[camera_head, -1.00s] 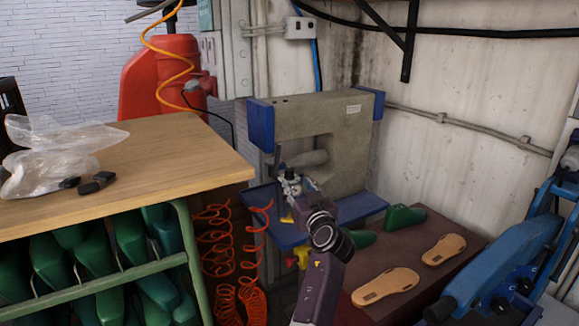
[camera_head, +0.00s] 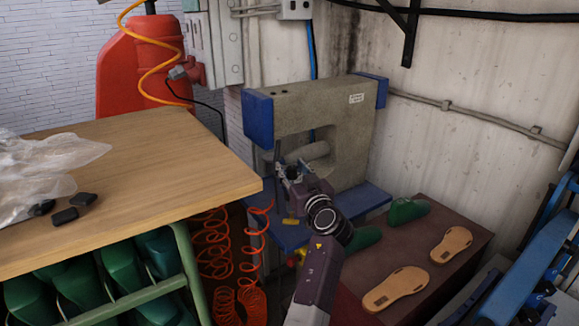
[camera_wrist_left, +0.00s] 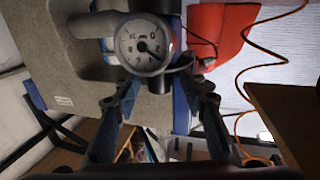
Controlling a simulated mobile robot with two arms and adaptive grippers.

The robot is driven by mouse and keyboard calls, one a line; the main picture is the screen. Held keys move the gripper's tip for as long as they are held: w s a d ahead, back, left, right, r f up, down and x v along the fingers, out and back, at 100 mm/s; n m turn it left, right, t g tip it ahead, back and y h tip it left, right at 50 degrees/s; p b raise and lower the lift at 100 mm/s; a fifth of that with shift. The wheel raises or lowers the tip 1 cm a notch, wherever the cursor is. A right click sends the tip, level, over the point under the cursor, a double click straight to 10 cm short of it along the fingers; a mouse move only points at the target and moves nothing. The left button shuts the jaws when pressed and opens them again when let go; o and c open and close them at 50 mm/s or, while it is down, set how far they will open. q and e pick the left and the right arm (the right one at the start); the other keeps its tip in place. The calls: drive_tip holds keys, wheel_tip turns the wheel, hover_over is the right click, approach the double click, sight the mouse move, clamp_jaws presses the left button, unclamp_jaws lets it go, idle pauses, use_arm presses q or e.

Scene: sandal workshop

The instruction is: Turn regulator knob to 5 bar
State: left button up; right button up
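A round pressure gauge (camera_wrist_left: 143,45) with a white dial faces me in the left wrist view, beyond my left gripper's fingers. Its needle is too small to read surely. A dark cylindrical part (camera_wrist_left: 182,62) sits against the gauge's right side; I cannot tell if it is the regulator knob. My left gripper (camera_head: 287,172) is in front of the beige-grey press (camera_head: 357,135). Its two fingers (camera_wrist_left: 162,98) stand apart with nothing seen gripped between them. In the head view the gripper hides most of the gauge area. My right gripper is not in view.
A wooden bench (camera_head: 150,165) stands left, with a plastic bag (camera_head: 40,175) on it and green shoe lasts (camera_head: 75,285) below. Orange coiled hoses (camera_head: 213,250) hang beside it. Two sandal soles (camera_head: 396,288) lie on a brown table (camera_head: 440,225). Blue machinery (camera_head: 530,285) stands right.

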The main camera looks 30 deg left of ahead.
use_arm(q)
drive_tip(key=shift+d, duration=0.15)
drive_tip(key=shift+c, duration=1)
drive_tip(key=c, duration=0.7)
clamp_jaws()
drive_tip(key=shift+s+r+p, duration=0.1)
drive_tip(key=shift+r+p, duration=0.05)
drive_tip(key=shift+p, duration=0.2)
drive_tip(key=m+t+h+p, duration=0.2)
drive_tip(key=p, duration=0.2)
drive_tip(key=m+t+h+p, duration=0.1)
drive_tip(key=m+h+p, duration=0.1)
drive_tip(key=h+p, duration=0.1)
drive_tip(key=m+t+h+p, duration=0.2)
drive_tip(key=p, duration=0.2)
drive_tip(key=shift+a+r+t+p, duration=0.2)
drive_tip(key=shift+r+t+p, duration=0.1)
drive_tip(key=shift+p, duration=0.05)
drive_tip(key=shift+d+f+m+t+h+p, duration=0.15)
drive_tip(key=shift+m+t+h+p, duration=0.1)
drive_tip(key=shift+m+h+p, duration=0.4)
drive_tip(key=shift+a+f+m+t+h+p, duration=0.1)
drive_tip(key=shift+m+t+h+p, duration=0.25)
drive_tip(key=shift+h, duration=0.6)
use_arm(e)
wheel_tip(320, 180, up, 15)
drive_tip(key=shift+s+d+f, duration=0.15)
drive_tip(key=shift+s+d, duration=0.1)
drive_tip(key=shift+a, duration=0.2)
